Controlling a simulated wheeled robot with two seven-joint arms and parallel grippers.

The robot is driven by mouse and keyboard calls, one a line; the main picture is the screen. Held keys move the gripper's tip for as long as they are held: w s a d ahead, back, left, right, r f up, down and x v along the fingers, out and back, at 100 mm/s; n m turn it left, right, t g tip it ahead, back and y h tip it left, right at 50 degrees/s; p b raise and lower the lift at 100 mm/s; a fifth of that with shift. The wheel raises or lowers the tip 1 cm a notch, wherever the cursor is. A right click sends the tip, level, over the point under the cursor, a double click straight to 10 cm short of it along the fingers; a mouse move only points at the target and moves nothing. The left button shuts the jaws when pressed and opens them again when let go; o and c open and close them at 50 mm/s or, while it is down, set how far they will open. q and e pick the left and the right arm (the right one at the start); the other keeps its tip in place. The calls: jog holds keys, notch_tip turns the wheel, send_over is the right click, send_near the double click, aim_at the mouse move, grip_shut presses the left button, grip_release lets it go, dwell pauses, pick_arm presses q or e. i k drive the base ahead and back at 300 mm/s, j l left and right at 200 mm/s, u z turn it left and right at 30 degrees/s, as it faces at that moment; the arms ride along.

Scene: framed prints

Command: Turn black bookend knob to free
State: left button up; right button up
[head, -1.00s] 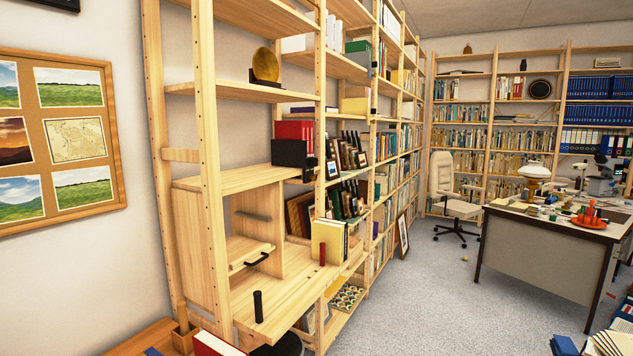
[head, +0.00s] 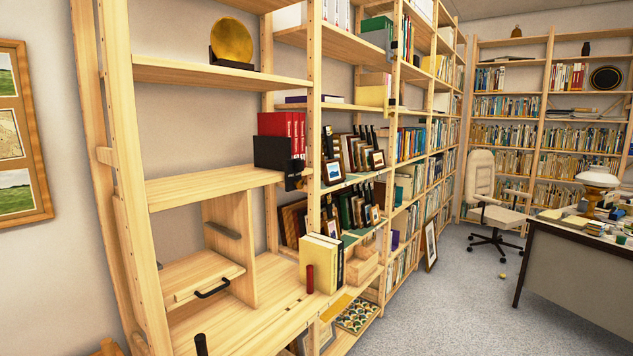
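A small black fitting (head: 294,176) juts from the front edge of the middle shelf, below a black block (head: 273,152) with red books (head: 283,125) behind it. It may be the bookend with its knob, but it is too small to tell how the knob is turned. A black upright cylinder (head: 201,344) shows at the bottom edge, and a dark red one (head: 310,279) stands in front of yellow books (head: 321,264). Neither of my grippers is in the head view.
A wooden shelf unit (head: 122,170) fills the left and middle. A drawer with a black handle (head: 213,290) sits low in it. Open carpet (head: 455,310) lies to the right, with an office chair (head: 490,197) and a desk (head: 570,266) beyond. A leaning frame (head: 430,244) stands by the shelves.

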aim_at(299, 184)
jog(key=i+l, duration=0.4)
jog(key=i+l+u, duration=0.1)
jog(key=i+l, duration=0.3)
jog(key=l, duration=0.15)
jog(key=i+l+u, duration=0.1)
jog(key=i+l, duration=0.25)
jog(key=l, duration=0.15)
